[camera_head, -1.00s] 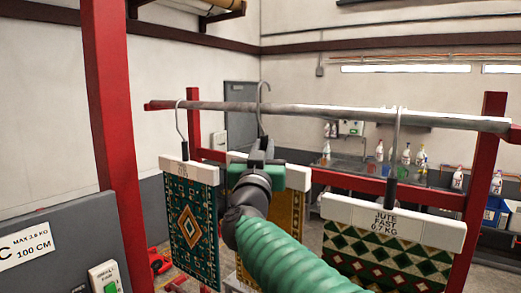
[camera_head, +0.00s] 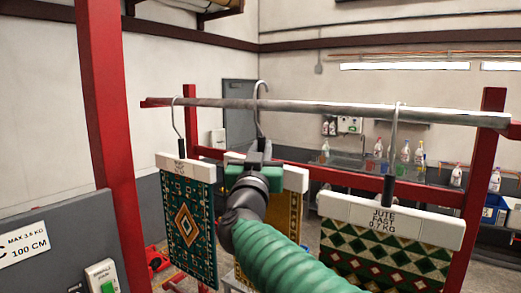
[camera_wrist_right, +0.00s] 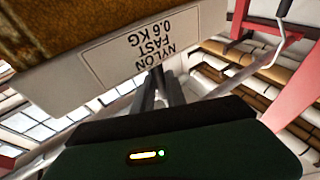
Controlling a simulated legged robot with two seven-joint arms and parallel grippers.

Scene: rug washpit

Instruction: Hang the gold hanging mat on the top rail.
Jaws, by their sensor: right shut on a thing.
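The gold hanging mat (camera_head: 288,215) hangs below a white header bar (camera_head: 295,178), partly hidden behind my right gripper. My right gripper (camera_head: 258,150) is shut on the mat's hanger, just above the header. The mat's metal hook (camera_head: 257,97) reaches up to the grey top rail (camera_head: 320,109), its curved tip above the rail's line. I cannot tell whether it rests on the rail. In the right wrist view the header (camera_wrist_right: 130,65) reads "NYLON FAST 0.6 KG", with the gold cloth (camera_wrist_right: 70,25) at upper left and the gripper fingers (camera_wrist_right: 165,90) beside it. My left gripper is out of view.
A teal diamond mat (camera_head: 188,225) hangs left of the gold mat, and a green-and-cream jute mat (camera_head: 385,240) hangs to the right. Red posts (camera_head: 105,120) flank the rail. A grey panel (camera_head: 50,255) stands at front left. Bottles (camera_head: 405,152) stand behind.

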